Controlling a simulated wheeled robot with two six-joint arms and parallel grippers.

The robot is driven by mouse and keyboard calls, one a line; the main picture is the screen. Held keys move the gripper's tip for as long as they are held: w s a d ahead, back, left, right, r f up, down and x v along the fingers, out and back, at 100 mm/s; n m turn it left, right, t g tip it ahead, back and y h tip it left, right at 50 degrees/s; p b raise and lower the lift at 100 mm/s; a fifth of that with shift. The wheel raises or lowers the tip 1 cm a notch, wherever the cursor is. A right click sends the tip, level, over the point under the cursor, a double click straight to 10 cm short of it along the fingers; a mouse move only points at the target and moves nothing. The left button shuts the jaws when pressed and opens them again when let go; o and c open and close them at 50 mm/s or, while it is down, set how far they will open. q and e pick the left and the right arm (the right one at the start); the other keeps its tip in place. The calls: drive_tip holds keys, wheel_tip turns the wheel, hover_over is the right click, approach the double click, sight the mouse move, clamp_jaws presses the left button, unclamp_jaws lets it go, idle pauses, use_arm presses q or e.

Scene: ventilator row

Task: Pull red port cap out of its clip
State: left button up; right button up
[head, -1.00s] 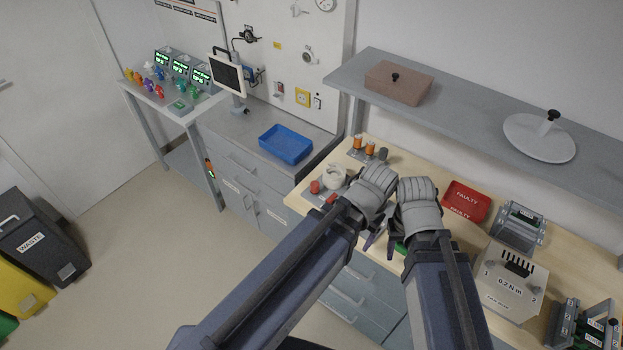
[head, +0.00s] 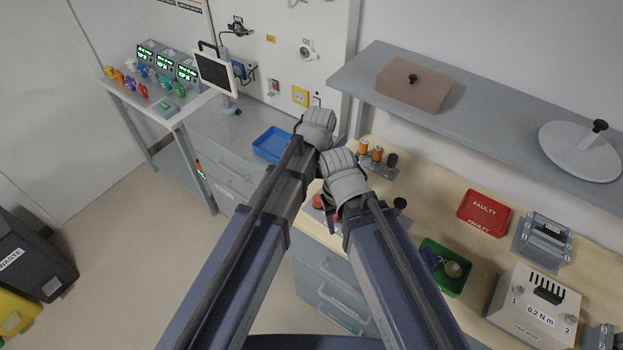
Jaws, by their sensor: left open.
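Small red pieces (head: 318,201) show at the left end of the wooden bench, partly behind my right gripper. A small red piece (head: 141,90) also stands among the coloured ones in front of the ventilators. I cannot tell which is the port cap, and no clip is clear. My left gripper (head: 316,128) is open over the bench's back left corner, near the blue tray and apart from both red spots. Its fingertips are mostly hidden. My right gripper (head: 338,180) is beside it, lower and to the right; its jaws are not clear.
A blue tray (head: 260,150) sits on the grey cabinet, left of my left gripper. A monitor (head: 214,73) stands behind it. A grey shelf (head: 470,130) overhangs the bench. A green tray (head: 455,283) and red FAULTY tray (head: 484,222) lie right.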

sight(318, 198)
use_arm(q)
drive_tip(key=shift+f+b, duration=3.8)
drive_tip(key=shift+f, duration=0.1)
use_arm(e)
drive_tip(key=shift+f, duration=3.9)
use_arm(q)
clamp_jaws()
drive_tip(key=shift+r, duration=0.1)
use_arm(e)
drive_tip(key=shift+r, duration=0.1)
use_arm(q)
drive_tip(key=shift+r+p, duration=1.5)
drive_tip(key=shift+p, duration=0.1)
use_arm(e)
drive_tip(key=shift+r, duration=1.5)
